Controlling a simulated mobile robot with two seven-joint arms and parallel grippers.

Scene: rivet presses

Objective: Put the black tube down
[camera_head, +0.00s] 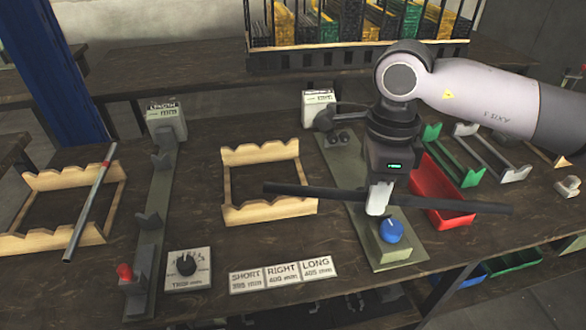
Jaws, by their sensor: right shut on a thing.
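A long black tube (318,192) is held near its middle by my right gripper (378,197). The gripper points down and is shut on the tube. The tube lies nearly level across the view, tilting slightly down to the right. Its left end overlaps the middle wooden rack in view, and its right part passes in front of the red bin (436,179). How high it is above the table is hard to tell. My left gripper is not in view.
Wooden racks stand at the left (26,243) and middle (268,212); a grey tube (88,207) rests on the left one. A length gauge (157,197) stands between them. A blue-knobbed fixture (390,231) is below my gripper. Signs (281,275) lie in front; green and white brackets (492,151) stand right.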

